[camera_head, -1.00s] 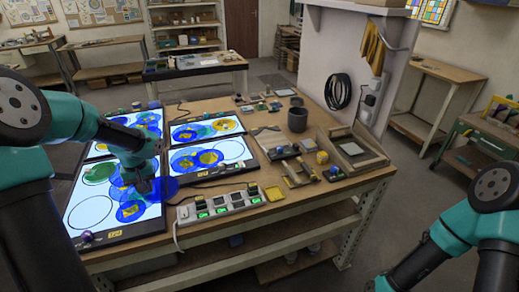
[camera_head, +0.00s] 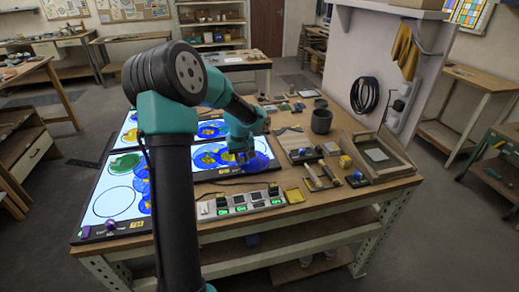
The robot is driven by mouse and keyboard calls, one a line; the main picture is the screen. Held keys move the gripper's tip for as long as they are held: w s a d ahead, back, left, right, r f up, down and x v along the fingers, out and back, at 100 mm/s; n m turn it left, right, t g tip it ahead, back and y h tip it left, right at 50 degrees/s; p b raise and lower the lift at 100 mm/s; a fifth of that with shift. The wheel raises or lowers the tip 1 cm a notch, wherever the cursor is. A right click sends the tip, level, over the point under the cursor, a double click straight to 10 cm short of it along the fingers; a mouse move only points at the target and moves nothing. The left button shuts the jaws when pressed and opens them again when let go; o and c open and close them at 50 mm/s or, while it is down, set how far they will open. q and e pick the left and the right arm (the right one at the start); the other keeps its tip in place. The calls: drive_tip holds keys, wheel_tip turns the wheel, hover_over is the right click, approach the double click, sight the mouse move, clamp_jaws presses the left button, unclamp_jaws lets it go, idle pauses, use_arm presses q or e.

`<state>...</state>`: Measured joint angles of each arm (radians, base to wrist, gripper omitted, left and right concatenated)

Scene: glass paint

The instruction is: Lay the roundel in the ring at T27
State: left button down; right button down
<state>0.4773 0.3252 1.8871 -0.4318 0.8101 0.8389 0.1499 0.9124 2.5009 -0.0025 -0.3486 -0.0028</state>
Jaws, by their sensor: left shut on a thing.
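My left gripper (camera_head: 244,156) is low over the right end of the right-hand light panel (camera_head: 203,175). It is shut on a translucent blue roundel (camera_head: 261,162), which shows beyond the fingers. The gripper and roundel cover this end of the panel, so the ring there is hidden. I cannot tell whether the roundel touches the panel or hangs just above it. Blue and yellow pieces (camera_head: 207,158) lie on the same panel. A small yellow tag (camera_head: 222,170) is on its front edge; its lettering is too small to read. My right gripper is out of view.
The front left panel (camera_head: 90,215) has an empty ring (camera_head: 113,202) and a green disc (camera_head: 123,163), and my left arm hides part of it. A power strip (camera_head: 240,202) lies in front. A grey pot (camera_head: 321,120), tools and a wooden frame (camera_head: 378,154) fill the table's right side.

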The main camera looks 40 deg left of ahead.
use_arm(q)
drive_tip(key=w+a, duration=0.3)
drive_tip(key=a, duration=0.1)
drive_tip(key=w+a+f, duration=0.1)
drive_tip(key=w+a, duration=0.2)
drive_tip(key=a, duration=0.1)
drive_tip(key=w+a, duration=0.3)
drive_tip(key=a, duration=0.1)
drive_tip(key=shift+w+a+f, duration=0.15)
drive_tip(key=shift+w+f, duration=0.05)
drive_tip(key=shift+w, duration=0.1)
drive_tip(key=shift+w+a+f, duration=0.1)
drive_tip(key=shift+w+a, duration=0.05)
drive_tip(key=shift+f, duration=1.7)
drive_tip(key=shift+f, duration=0.1)
drive_tip(key=c, duration=1)
unclamp_jaws()
